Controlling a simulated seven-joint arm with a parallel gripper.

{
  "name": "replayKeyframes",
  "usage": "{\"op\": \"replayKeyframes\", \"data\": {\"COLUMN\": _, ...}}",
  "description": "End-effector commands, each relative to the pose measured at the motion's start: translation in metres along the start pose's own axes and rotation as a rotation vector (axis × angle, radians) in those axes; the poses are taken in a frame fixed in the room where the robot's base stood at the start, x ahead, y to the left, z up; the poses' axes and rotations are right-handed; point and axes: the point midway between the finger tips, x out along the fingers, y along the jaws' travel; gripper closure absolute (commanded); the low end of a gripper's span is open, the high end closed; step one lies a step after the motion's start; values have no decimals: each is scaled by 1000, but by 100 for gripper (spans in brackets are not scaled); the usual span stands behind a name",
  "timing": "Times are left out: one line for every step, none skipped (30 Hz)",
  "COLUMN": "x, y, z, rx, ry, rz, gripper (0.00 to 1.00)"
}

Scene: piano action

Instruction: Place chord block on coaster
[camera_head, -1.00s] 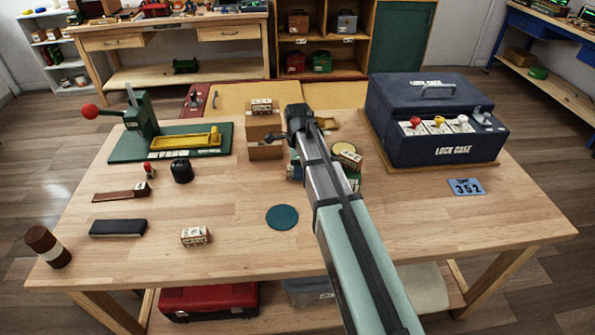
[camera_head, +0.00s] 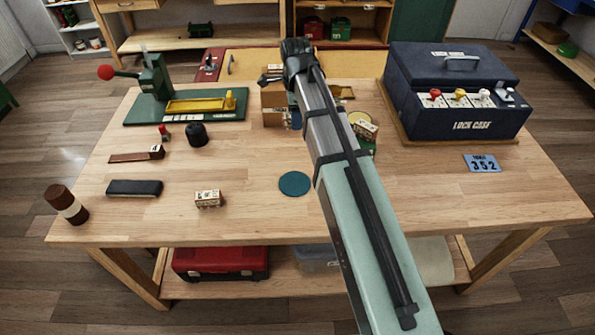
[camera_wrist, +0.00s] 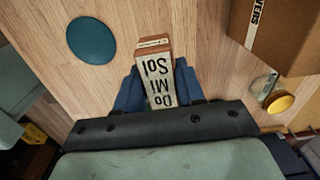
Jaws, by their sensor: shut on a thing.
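The chord block (camera_wrist: 157,75), a pale block with reddish-brown wood edges and the words Do, Mi, Sol, is between the blue fingers of my gripper (camera_wrist: 160,88) in the wrist view. The gripper is shut on it. The coaster is a flat teal disc (camera_head: 295,184) on the bare front middle of the table. It also shows at the upper left of the wrist view (camera_wrist: 91,41), apart from the block. In the head view my gripper (camera_head: 297,118) is beyond the coaster, beside the cardboard box; my arm hides most of it and the held block.
A cardboard box (camera_head: 273,108) stands close left of my gripper. The blue lock case (camera_head: 455,95) stands at the right. Table around the coaster is clear.

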Motion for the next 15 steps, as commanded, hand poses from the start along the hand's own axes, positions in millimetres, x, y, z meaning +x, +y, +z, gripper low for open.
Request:
{"op": "replayKeyframes", "data": {"x": -1, "y": 25, "z": 9, "rx": -20, "ry": -1, "rz": -7, "gripper": 93}}
{"op": "replayKeyframes", "data": {"x": -2, "y": 35, "z": 14, "rx": -30, "ry": -2, "rz": -10, "gripper": 93}}
{"op": "replayKeyframes", "data": {"x": -2, "y": 49, "z": 16, "rx": -34, "ry": -3, "rz": -11, "gripper": 93}}
{"op": "replayKeyframes", "data": {"x": -2, "y": 58, "z": 19, "rx": -38, "ry": -3, "rz": -12, "gripper": 93}}
{"op": "replayKeyframes", "data": {"x": -2, "y": 67, "z": 19, "rx": -36, "ry": -3, "rz": -11, "gripper": 93}}
{"op": "replayKeyframes", "data": {"x": -1, "y": 77, "z": 18, "rx": -32, "ry": -3, "rz": -10, "gripper": 93}}
{"op": "replayKeyframes", "data": {"x": -1, "y": 84, "z": 18, "rx": -27, "ry": -2, "rz": -8, "gripper": 93}}
{"op": "replayKeyframes", "data": {"x": 0, "y": 89, "z": 16, "rx": -18, "ry": -1, "rz": -3, "gripper": 93}}
{"op": "replayKeyframes", "data": {"x": 1, "y": 96, "z": 14, "rx": -7, "ry": -1, "rz": 1, "gripper": 93}}
{"op": "replayKeyframes", "data": {"x": 1, "y": 98, "z": 14, "rx": 2, "ry": 0, "rz": 6, "gripper": 93}}
{"op": "replayKeyframes", "data": {"x": 2, "y": 100, "z": 13, "rx": 11, "ry": 1, "rz": 10, "gripper": 93}}
{"op": "replayKeyframes", "data": {"x": 2, "y": 101, "z": 13, "rx": 25, "ry": 2, "rz": 15, "gripper": 93}}
{"op": "replayKeyframes", "data": {"x": 2, "y": 101, "z": 13, "rx": 34, "ry": 3, "rz": 18, "gripper": 93}}
{"op": "replayKeyframes", "data": {"x": 3, "y": 100, "z": 13, "rx": 42, "ry": 4, "rz": 21, "gripper": 93}}
{"op": "replayKeyframes", "data": {"x": 4, "y": 100, "z": 13, "rx": 49, "ry": 4, "rz": 23, "gripper": 93}}
